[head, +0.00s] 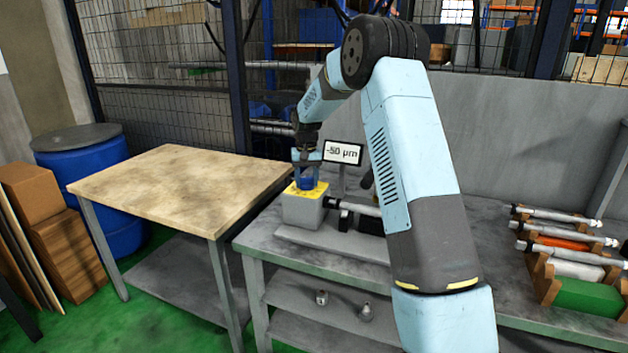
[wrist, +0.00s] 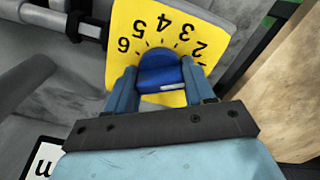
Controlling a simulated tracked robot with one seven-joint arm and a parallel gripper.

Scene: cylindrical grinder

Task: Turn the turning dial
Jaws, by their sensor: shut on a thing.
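The turning dial is a blue knob (wrist: 158,68) on a yellow numbered plate (wrist: 125,25). In the wrist view the numbers 2 to 6 show upside down around it. A white mark on the knob's near side points to the lower right. In the head view the blue knob (head: 307,180) sits on top of a grey block (head: 300,211) on the workbench. My gripper (wrist: 162,82) comes from above, with its two blue fingers on either side of the knob's raised grip, shut on it. The gripper also shows in the head view (head: 307,165).
A display reading -50 µm (head: 343,152) stands just behind the dial. A shaft runs right from the block. Racks of shafts (head: 570,250) lie at the bench's right. A wooden table (head: 180,190) stands left; its top is clear.

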